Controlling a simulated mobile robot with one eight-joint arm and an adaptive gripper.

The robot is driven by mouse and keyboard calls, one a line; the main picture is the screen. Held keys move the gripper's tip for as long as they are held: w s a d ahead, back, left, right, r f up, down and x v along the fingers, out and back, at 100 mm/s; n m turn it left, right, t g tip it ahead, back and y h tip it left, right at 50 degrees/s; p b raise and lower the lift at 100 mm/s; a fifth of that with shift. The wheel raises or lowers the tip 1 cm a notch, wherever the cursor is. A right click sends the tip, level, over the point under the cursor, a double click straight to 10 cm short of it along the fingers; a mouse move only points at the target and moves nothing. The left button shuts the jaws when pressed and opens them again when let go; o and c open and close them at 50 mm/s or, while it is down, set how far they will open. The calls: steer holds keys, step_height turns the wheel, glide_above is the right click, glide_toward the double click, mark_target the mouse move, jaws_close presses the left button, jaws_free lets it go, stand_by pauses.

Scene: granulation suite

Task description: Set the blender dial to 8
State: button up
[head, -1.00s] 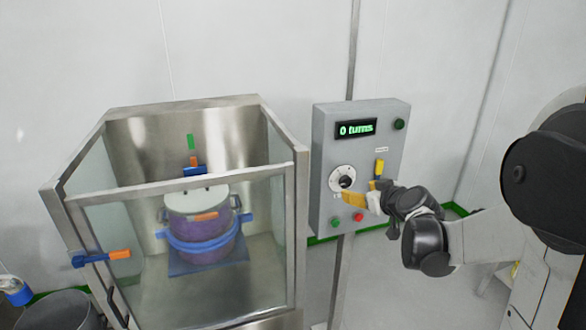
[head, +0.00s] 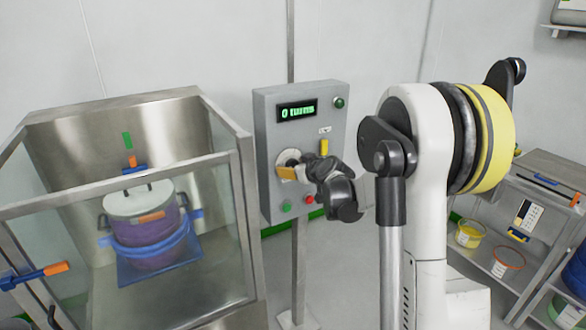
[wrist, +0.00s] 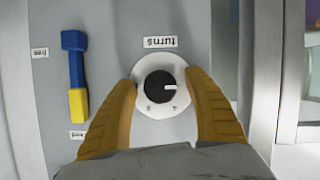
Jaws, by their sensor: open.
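The blender dial (wrist: 158,87) is a black knob with a white pointer on a round white plate marked with small figures. In the wrist view the pointer points right; I cannot read which figure it marks. My gripper (wrist: 162,84) is open, with one yellow finger at each side of the dial; contact with the knob is not clear. In the head view the yellow fingers of my gripper (head: 287,172) partly hide the dial (head: 289,156). The grey control box (head: 268,202) has a display (head: 297,110) reading "0 turns" in green.
A blue and yellow lever (wrist: 76,75) sits beside the dial on the panel. A green button (head: 287,206) and a red button (head: 309,199) are below the dial. A glass-fronted steel enclosure (head: 245,190) with a purple drum (head: 148,225) stands at left, a shelf rack (head: 545,185) at right.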

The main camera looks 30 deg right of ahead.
steer(key=shift+c, duration=0.6)
steer(key=c, duration=1.1)
